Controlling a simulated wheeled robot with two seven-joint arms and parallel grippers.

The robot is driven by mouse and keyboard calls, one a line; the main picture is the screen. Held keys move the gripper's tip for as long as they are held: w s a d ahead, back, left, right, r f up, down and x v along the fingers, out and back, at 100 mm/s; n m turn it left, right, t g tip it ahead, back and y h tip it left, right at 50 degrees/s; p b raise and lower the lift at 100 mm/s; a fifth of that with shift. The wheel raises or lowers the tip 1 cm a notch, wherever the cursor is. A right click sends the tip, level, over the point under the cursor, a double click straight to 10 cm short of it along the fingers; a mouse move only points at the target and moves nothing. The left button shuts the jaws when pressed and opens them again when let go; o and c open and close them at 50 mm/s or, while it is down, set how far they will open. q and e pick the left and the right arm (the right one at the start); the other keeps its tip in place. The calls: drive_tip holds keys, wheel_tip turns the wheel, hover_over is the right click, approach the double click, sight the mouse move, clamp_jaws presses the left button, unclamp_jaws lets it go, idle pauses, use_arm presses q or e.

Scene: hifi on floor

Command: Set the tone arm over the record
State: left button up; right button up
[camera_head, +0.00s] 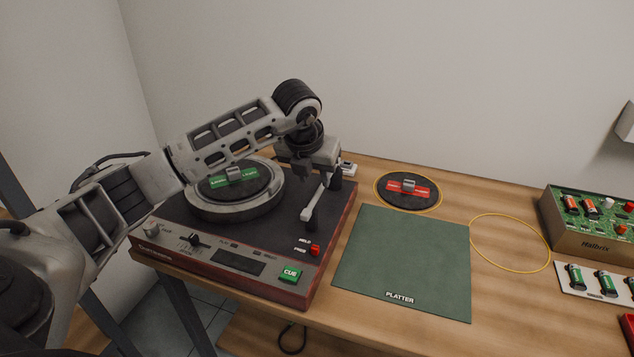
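The turntable (175,215) stands on the left part of the wooden table. A black record with a green label (235,178) lies on its round platter (222,211). The pale tone arm (314,202) is on the right side of the deck, beside the platter and not over the record; its head end points toward the front. My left gripper (322,178) is pointed down at the tone arm's rear part, with a dark finger on either side of it. Whether the fingers grip it cannot be told. My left arm hides part of the platter's far side. My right gripper is not in view.
The deck's front has a red button (314,250) and a green CUE button (290,274). A green mat (402,260), a red-labelled record (408,203) and an empty yellow ring (472,237) lie to the right. A green circuit box (590,242) stands at the far right.

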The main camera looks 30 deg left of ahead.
sight(319, 191)
use_arm(q)
drive_tip(key=x, duration=0.3)
drive_tip(key=shift+w+f, duration=0.15)
drive_tip(key=shift+f, duration=0.15)
drive_tip(key=shift+w+f, duration=0.1)
drive_tip(key=shift+f, duration=0.25)
drive_tip(key=shift+c, duration=0.3)
clamp_jaws()
